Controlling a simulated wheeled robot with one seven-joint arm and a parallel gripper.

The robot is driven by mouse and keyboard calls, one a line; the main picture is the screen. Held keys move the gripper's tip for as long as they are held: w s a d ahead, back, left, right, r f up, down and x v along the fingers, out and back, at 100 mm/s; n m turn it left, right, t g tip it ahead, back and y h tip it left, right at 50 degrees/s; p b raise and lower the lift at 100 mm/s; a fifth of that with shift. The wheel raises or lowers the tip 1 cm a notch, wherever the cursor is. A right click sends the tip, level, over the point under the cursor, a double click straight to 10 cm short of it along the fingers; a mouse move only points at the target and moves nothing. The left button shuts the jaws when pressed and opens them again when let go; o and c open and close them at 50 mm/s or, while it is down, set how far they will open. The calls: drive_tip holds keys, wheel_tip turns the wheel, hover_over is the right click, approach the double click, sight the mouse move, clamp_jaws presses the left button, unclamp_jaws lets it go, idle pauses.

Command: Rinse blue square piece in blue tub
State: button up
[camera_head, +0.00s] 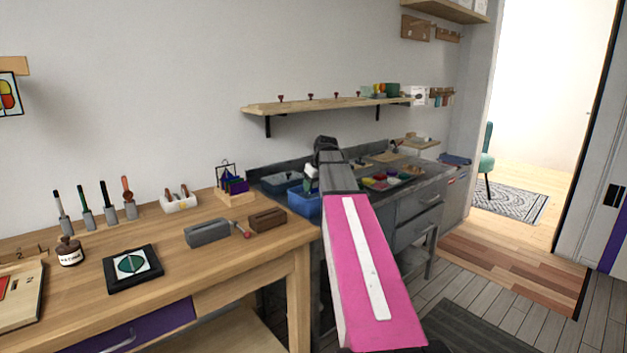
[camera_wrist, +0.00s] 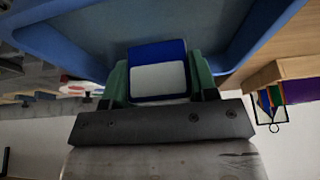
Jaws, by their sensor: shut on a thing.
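The blue square piece (camera_wrist: 158,56) shows in the wrist view as a square with a blue upper band, a pale lower part and a blue edge. My gripper (camera_wrist: 158,78) is shut on it, with one green finger at each side. The blue tub (camera_wrist: 55,42) spreads around and behind the piece in the wrist view. In the head view the blue tub (camera_head: 303,203) sits in the grey counter beside the wooden bench, and my gripper (camera_head: 311,180) is over it. I cannot tell whether the piece touches the water or the tub floor. My arm hides part of the tub.
A tray of coloured pieces (camera_head: 390,180) lies right of my arm. A shelf (camera_head: 322,106) hangs above.

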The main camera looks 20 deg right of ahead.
drive_tip(key=shift+f, duration=2.7)
drive_tip(key=shift+w+d, duration=0.25)
drive_tip(key=shift+d, duration=0.3)
drive_tip(key=shift+s+a, duration=0.25)
drive_tip(key=shift+a, duration=0.3)
drive_tip(key=shift+r, duration=5.75)
